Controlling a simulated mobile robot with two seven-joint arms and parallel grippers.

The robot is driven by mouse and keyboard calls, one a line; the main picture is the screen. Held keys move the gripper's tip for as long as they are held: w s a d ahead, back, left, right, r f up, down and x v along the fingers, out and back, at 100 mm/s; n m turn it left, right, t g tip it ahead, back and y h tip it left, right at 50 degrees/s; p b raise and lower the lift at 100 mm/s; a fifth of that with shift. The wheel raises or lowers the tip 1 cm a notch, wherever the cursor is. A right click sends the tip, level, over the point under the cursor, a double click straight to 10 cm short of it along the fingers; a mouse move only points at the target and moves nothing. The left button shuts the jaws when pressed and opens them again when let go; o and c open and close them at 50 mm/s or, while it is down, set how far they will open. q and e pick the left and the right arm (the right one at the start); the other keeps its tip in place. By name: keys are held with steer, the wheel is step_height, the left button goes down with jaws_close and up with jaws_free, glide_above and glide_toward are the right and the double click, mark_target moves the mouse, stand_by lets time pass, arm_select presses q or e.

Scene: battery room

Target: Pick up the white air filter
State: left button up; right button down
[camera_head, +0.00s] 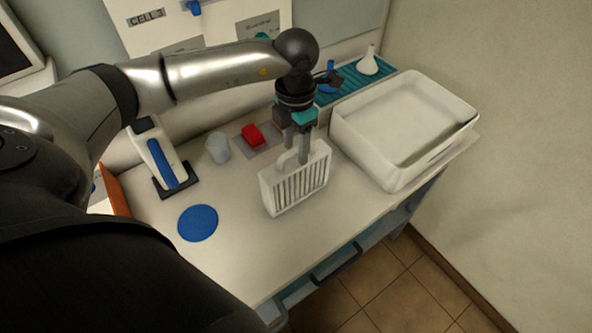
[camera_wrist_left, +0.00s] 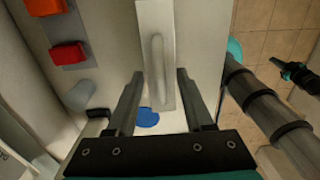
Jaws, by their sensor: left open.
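The white air filter (camera_head: 283,196) stands upright on the bench in the head view, with slatted sides and a loop handle on top. My left gripper (camera_head: 303,158) is above it, pointing down, with its fingertips at the height of the handle. In the left wrist view the filter (camera_wrist_left: 154,20) is seen from above. There my open left gripper (camera_wrist_left: 160,76) has one finger on each side of the handle (camera_wrist_left: 157,65), with a gap on both sides.
A white tray (camera_head: 345,138) stands close at the filter's right. A blue disc (camera_head: 198,223) lies front left. The bench's front edge is near.

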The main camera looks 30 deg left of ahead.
arm_select(q)
steer(key=shift+f, duration=0.8)
steer(key=shift+c, duration=0.4)
jaws_close()
steer(key=shift+r, duration=0.1)
